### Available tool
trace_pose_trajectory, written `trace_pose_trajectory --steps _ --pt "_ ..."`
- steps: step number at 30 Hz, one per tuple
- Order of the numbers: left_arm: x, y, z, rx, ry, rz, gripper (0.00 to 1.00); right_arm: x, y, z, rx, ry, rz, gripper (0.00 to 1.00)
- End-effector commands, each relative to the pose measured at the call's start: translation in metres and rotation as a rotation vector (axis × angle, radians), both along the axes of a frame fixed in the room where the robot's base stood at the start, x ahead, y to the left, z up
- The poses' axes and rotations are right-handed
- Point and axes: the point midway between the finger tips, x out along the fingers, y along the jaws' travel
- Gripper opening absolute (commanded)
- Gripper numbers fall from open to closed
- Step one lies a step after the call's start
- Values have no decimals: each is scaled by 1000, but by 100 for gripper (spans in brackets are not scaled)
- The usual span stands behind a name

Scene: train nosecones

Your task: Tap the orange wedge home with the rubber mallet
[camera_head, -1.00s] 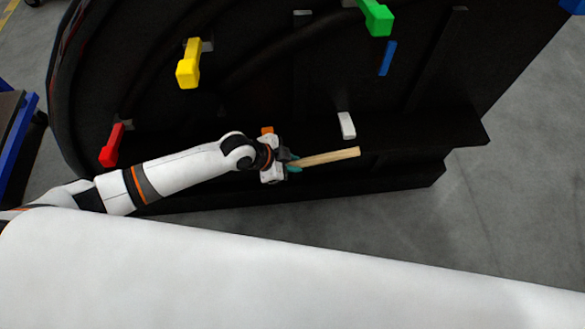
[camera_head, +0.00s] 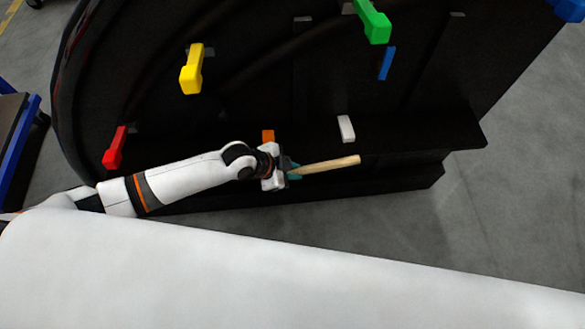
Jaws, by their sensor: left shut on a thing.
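The orange wedge (camera_head: 268,136) shows as a small orange block on the dark nosecone's ledge, just behind my left gripper; its lower part is hidden. My left gripper (camera_head: 284,167) is shut on the rubber mallet (camera_head: 330,164). The mallet's pale wooden handle points right, and a teal part shows at the gripper. The mallet's head is mostly hidden by the gripper, so I cannot tell whether it touches the wedge. My right gripper is not in view.
The dark nosecone (camera_head: 420,133) carries a red handle (camera_head: 115,148), a yellow handle (camera_head: 192,71), a green handle (camera_head: 373,22) and a blue strip (camera_head: 387,63). A white block (camera_head: 346,128) stands right of the wedge. Grey floor lies open at right.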

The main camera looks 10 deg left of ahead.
Motion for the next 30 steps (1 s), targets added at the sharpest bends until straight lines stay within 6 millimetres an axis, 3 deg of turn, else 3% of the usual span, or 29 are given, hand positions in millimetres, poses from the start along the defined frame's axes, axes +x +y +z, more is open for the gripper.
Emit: trace_pose_trajectory --steps 12,30 --pt "29 8 0 0 -2 0 0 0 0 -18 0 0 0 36" --pt "16 4 2 -2 -3 0 0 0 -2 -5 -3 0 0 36"
